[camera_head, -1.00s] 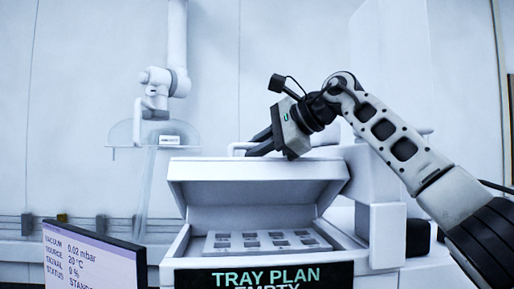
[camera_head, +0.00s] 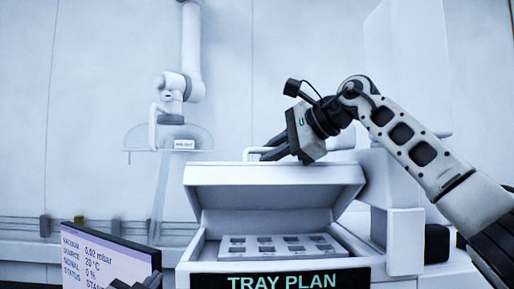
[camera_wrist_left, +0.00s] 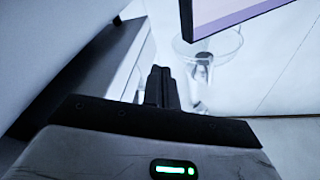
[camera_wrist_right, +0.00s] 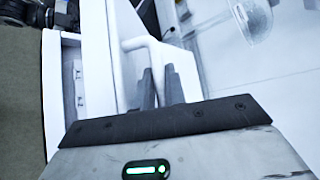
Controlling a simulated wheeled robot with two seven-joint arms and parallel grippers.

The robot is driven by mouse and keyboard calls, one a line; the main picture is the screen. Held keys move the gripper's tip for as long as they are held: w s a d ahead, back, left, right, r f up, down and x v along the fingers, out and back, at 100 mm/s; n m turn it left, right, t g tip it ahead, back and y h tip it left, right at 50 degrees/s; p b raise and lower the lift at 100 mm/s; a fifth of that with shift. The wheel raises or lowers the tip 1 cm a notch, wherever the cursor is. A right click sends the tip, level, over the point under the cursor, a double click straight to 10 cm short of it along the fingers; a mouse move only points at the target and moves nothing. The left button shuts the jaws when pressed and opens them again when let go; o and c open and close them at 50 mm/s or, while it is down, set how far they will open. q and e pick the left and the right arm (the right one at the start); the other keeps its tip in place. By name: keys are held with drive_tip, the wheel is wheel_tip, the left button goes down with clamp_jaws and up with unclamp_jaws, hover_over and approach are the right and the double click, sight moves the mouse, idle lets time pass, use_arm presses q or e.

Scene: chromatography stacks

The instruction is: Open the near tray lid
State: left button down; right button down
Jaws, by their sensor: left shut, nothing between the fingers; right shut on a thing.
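The near tray lid (camera_head: 275,199) is white and stands tilted open over the near tray (camera_head: 280,245), whose small dark wells show below it. My right gripper (camera_head: 270,150) is at the lid's upper edge, shut on the white lid handle (camera_head: 250,153). The handle also shows at the fingers in the right wrist view (camera_wrist_right: 140,45). My left gripper (camera_head: 148,281) is only partly in view at the bottom left, in front of the screen. In the left wrist view its fingers (camera_wrist_left: 160,85) are together and empty.
A status screen (camera_head: 105,256) stands at the left. A sign reading TRAY PLAN (camera_head: 282,281) is on the front below the tray.

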use_arm(q)
wheel_tip(320, 180, up, 22)
drive_tip(key=a+m+t, duration=0.1)
drive_tip(key=m+t, duration=0.1)
drive_tip(key=t, duration=0.1)
wheel_tip(320, 180, up, 13)
drive_tip(key=m+g+h, duration=0.4)
drive_tip(key=m+g, duration=0.2)
drive_tip(key=m, duration=1.1)
hover_over(257, 167)
drive_tip(key=s+a, duration=0.2)
drive_tip(key=s+d+f+m+g+y, duration=0.2)
drive_tip(key=s+f+m+g+y, duration=0.15)
drive_tip(key=s+m+y, duration=0.5)
drive_tip(key=shift+m+h, duration=0.65)
drive_tip(key=shift+m, duration=0.3)
drive_tip(key=x, duration=1.1)
drive_tip(key=shift+w+r, duration=0.15)
drive_tip(key=shift+w, duration=0.05)
